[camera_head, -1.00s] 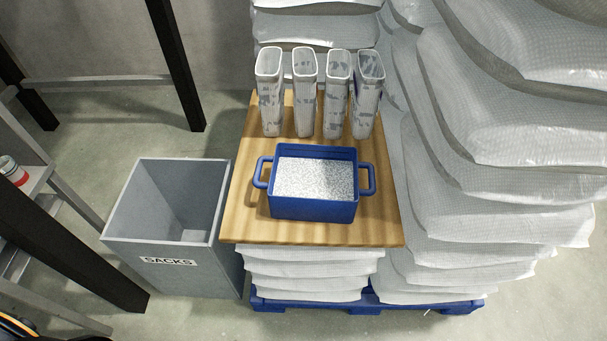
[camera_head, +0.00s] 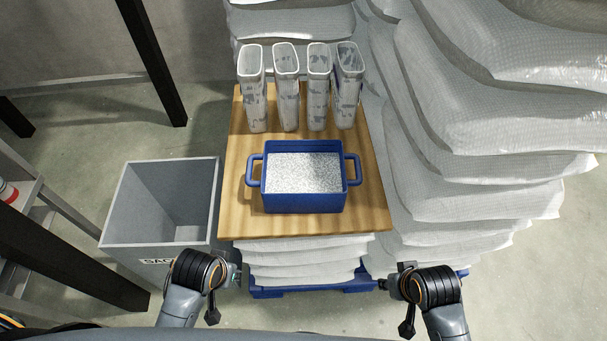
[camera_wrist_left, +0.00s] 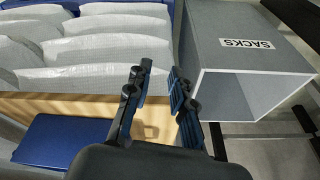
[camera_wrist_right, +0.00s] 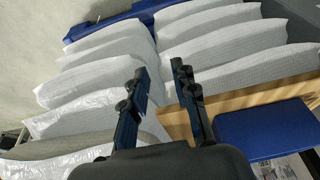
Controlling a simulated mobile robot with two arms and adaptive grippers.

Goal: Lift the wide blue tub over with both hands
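The wide blue tub (camera_head: 305,203) stands upright on the wooden board (camera_head: 375,200), filled with white granules. It has a loop handle on its left (camera_head: 253,170) and right (camera_head: 354,170) ends. Its blue side also shows in the left wrist view (camera_wrist_left: 50,142) and the right wrist view (camera_wrist_right: 265,130). My left gripper (camera_head: 236,277) is in front of the board, near its left corner; its fingers (camera_wrist_left: 160,76) are apart with nothing between them. My right gripper (camera_head: 383,284) is in front of the right corner; its fingers (camera_wrist_right: 160,74) are also apart and empty. Neither touches the tub.
Several tall patterned containers (camera_head: 288,95) stand in a row behind the tub. A grey bin (camera_head: 118,240) marked SACKS is left of the board. White sacks (camera_head: 450,190) are stacked high on the right, close to the board. A blue pallet (camera_head: 300,291) lies below.

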